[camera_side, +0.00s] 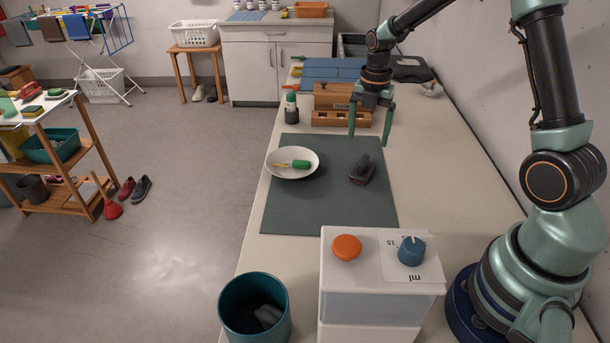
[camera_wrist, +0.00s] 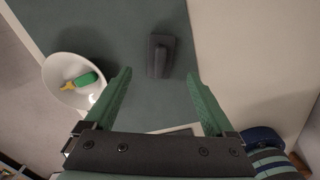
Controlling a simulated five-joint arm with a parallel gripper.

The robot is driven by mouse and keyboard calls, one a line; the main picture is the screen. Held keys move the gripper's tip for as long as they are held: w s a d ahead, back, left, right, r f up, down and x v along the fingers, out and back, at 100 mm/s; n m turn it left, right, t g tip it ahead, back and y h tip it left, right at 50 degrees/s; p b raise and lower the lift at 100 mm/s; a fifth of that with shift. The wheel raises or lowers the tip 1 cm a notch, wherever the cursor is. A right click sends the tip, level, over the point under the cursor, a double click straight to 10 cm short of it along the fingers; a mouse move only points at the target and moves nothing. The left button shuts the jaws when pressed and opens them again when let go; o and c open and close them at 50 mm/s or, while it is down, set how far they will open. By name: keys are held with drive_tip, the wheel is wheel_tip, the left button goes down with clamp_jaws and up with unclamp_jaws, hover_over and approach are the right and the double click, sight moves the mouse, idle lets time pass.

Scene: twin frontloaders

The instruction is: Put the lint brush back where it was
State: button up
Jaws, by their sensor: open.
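The lint brush (camera_side: 363,170), dark grey with a raised handle and a reddish edge, lies on the dark green mat (camera_side: 300,215), right of the white bowl. In the wrist view the brush (camera_wrist: 160,56) lies ahead of my fingertips, between their lines. My gripper (camera_side: 370,130) is open and empty, above and behind the brush in the side view, near the wooden rack (camera_side: 325,118). Its green fingers also show in the wrist view (camera_wrist: 158,76). They do not touch the brush. The rack is partly hidden behind my gripper.
The white bowl (camera_side: 282,171) holds a green and yellow item. A green-labelled bottle (camera_side: 291,108) stands beside the rack. A white box (camera_side: 370,300) with an orange knob and blue dial stands in front, with a teal bin (camera_side: 235,298) to its left. The mat's front is clear.

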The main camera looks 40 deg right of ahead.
sight(365, 158)
drive_tip(key=s+a+r+m+t, duration=0.1)
drive_tip(key=s+a+r+m, duration=0.15)
drive_tip(key=r+m, duration=0.3)
drive_tip(key=s+a+r+m+t, duration=0.1)
drive_tip(key=s+a+r+m, duration=0.1)
drive_tip(key=a+r+m, duration=0.35)
drive_tip(key=s+a+r+m+t, duration=0.3)
drive_tip(key=s+a+r+m, duration=0.1)
drive_tip(key=s+m, duration=0.5)
drive_tip(key=shift+a+m+t, duration=0.3)
drive_tip(key=shift+a+m, duration=0.15)
drive_tip(key=shift+m, duration=0.75)
drive_tip(key=shift+r, duration=0.1)
